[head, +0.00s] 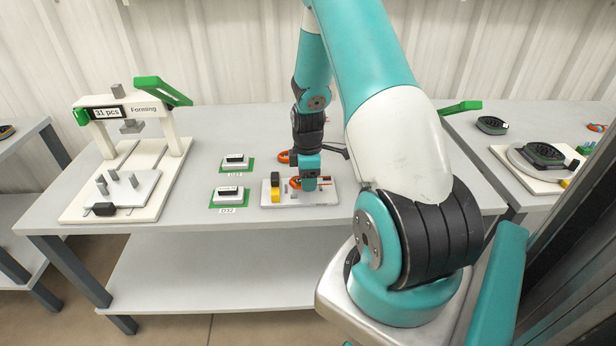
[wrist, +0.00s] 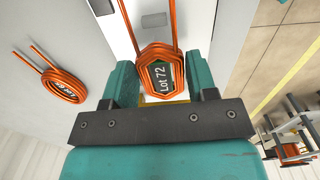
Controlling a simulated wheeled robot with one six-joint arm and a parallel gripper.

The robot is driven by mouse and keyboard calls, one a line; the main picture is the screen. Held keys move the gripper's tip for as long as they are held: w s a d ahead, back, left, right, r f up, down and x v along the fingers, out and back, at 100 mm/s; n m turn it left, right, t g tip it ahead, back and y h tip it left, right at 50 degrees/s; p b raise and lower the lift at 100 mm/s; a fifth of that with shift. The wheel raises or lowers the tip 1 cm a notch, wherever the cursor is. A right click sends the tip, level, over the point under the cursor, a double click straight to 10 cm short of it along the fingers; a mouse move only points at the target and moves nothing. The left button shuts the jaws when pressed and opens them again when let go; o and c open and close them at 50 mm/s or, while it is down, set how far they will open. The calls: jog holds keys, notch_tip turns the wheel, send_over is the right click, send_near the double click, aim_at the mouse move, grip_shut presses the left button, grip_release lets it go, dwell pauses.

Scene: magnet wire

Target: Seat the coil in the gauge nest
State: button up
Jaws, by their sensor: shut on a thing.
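My gripper (head: 308,184) is shut on an orange wire coil (wrist: 160,72) labelled "Lot 72". In the wrist view the coil sits between the two teal fingers of my gripper (wrist: 160,78), with its two wire legs pointing away from me. In the head view a little of the held coil (head: 295,184) shows low over a white gauge plate (head: 325,198), which carries a yellow block (head: 275,181). My gripper hides much of the plate. I cannot tell whether the coil touches the nest.
A second orange coil (head: 283,157), also in the wrist view (wrist: 64,86), lies on the grey table (head: 215,135) behind the plate. Two green-based holders (head: 229,197) (head: 235,163) stand left of it. A white forming press (head: 130,150) with a green lever stands farther left.

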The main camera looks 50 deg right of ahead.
jog(key=shift+f+b, duration=0.6)
jog(key=shift+f, duration=0.4)
jog(key=o, duration=1.1)
jog(key=shift+c, duration=0.2)
jog(key=shift+r+p, duration=2.2)
jog(key=shift+r, duration=0.4)
notch_tip(320, 180, up, 17)
jog(key=shift+r, duration=0.15)
